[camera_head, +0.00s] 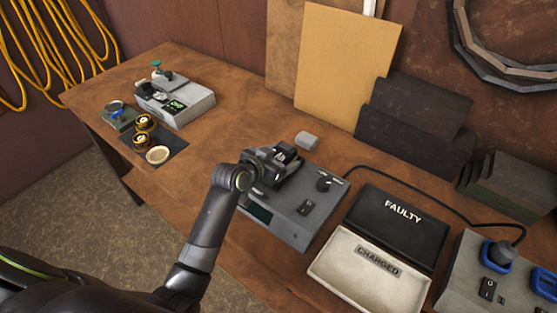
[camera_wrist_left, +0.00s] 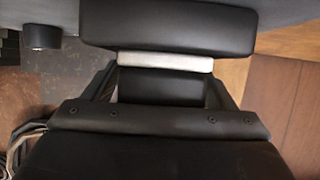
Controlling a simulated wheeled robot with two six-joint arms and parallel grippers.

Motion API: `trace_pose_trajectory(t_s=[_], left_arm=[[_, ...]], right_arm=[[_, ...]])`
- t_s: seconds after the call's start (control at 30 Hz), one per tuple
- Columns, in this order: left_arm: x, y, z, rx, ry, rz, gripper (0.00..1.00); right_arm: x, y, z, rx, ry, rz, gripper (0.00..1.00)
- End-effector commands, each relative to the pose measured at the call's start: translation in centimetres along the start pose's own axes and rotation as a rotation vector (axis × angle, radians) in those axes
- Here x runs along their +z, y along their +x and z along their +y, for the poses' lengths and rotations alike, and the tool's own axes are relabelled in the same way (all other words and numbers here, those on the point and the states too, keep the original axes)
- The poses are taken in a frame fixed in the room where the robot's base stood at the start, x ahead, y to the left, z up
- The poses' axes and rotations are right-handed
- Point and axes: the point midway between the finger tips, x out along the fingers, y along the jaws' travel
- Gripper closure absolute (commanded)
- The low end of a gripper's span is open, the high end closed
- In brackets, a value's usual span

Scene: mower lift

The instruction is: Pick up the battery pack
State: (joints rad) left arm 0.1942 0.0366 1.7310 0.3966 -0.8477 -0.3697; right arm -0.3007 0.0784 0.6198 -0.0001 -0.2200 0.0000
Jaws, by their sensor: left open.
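My left gripper (camera_head: 284,158) reaches over the back left of a grey tester box (camera_head: 290,222) on the bench. It is open. In the left wrist view, a wide black block with a pale strip (camera_wrist_left: 165,62) lies just beyond and between the fingers (camera_wrist_left: 160,85); it looks like the battery pack (camera_wrist_left: 165,28). I cannot tell whether the fingers touch it. In the head view, the gripper and wrist hide most of that spot. My right gripper is not in view.
A knob (camera_head: 323,184) stands on the tester's right. A tray marked FAULTY (camera_head: 400,222) and one marked CHARGED (camera_head: 350,285) lie to the right. Another grey device (camera_head: 185,108) sits at the back left.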

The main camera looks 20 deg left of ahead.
Motion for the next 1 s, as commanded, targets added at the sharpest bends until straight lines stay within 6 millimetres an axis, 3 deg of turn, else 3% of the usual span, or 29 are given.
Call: trace_pose_trajectory(t_s=[0.23, 0.77, 1.0], left_arm=[[0.00, 0.08, 0.01, 0.000, 0.000, 0.001, 0.23], [-0.16, 0.03, 0.00, 0.000, 0.000, 0.004, 0.90], [-0.61, -0.15, -0.01, 0.000, 0.002, 0.006, 0.90]], right_arm=[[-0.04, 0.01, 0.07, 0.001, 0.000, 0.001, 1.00], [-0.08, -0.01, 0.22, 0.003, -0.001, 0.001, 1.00], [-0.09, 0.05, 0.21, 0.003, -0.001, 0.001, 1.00]])
